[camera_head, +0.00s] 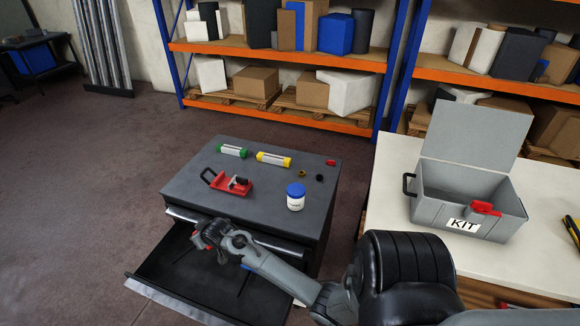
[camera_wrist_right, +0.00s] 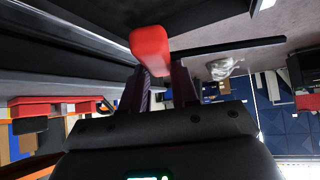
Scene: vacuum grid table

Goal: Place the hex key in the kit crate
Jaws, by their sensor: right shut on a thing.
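The hex key has a red grip (camera_wrist_right: 150,48) and a thin black shaft reaching right in the right wrist view. My right gripper (camera_wrist_right: 157,78) is shut on the red grip. In the head view this gripper (camera_head: 208,240) is at the open drawer of the dark cabinet, with a bit of red showing at its fingers; the hex key's shaft is hard to make out there. The grey kit crate (camera_head: 440,213) stands on the white bench at right, lid up, with a KIT label and a red latch. My left gripper is not in view.
The open drawer (camera_head: 150,290) lies under the cabinet top (camera_head: 250,205). On the top are a red clamp (camera_head: 236,187), a white jar with blue lid (camera_head: 296,198), a green tube (camera_head: 232,151), a yellow tube (camera_head: 274,159) and small parts. A yellow-black tool (camera_head: 572,231) lies right of the crate.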

